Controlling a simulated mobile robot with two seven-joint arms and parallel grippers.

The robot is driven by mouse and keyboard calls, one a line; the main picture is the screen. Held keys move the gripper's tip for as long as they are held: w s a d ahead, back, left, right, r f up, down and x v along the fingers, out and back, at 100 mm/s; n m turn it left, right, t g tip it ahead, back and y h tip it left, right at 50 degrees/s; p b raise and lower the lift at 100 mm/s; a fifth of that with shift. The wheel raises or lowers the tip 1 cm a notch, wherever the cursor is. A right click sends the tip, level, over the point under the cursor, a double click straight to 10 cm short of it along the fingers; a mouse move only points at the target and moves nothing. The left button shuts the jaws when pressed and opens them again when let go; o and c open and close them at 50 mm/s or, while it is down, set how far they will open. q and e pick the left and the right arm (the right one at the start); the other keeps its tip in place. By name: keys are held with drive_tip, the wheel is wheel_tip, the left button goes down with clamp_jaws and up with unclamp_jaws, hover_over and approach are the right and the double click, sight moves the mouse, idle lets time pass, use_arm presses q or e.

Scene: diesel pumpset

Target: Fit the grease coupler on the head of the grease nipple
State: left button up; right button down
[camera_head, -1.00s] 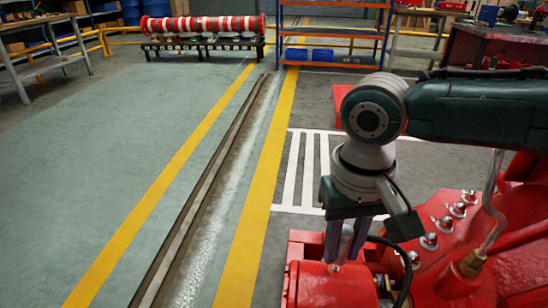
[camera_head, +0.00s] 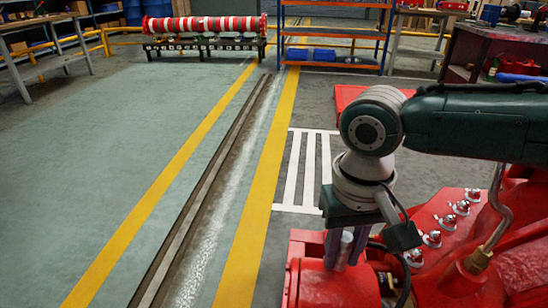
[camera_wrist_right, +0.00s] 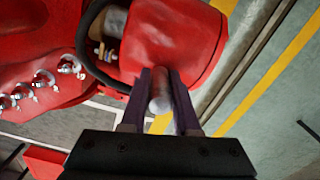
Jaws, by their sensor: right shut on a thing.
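My right gripper (camera_head: 344,262) points down over the red pump housing (camera_head: 308,285) at the lower right of the head view. Its two purple-grey fingers are shut on the grease coupler (camera_head: 346,242), a grey metal cylinder. In the right wrist view the coupler (camera_wrist_right: 160,94) lies between the fingers (camera_wrist_right: 160,100), with its far end against the red housing in the picture. I cannot tell whether it touches. The grease nipple is not distinguishable; the coupler and fingers may hide it. My left gripper is not in view.
A black hose (camera_wrist_right: 88,50) curves close beside the housing, near a small brass fitting (camera_wrist_right: 104,52). Several bolts (camera_head: 445,221) stand on the red engine to the right, with a bent metal pipe (camera_head: 496,225). Open floor (camera_head: 150,170) lies to the left.

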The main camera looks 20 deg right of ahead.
drive_tip(key=shift+f, duration=0.3)
drive_tip(key=c, duration=0.6)
unclamp_jaws()
drive_tip(key=shift+r, duration=0.15)
wheel_tip(320, 180, up, 9)
drive_tip(key=p, duration=0.3)
drive_tip(key=shift+f+p, duration=0.2)
drive_tip(key=shift+p, duration=0.2)
drive_tip(key=shift+r, duration=0.6)
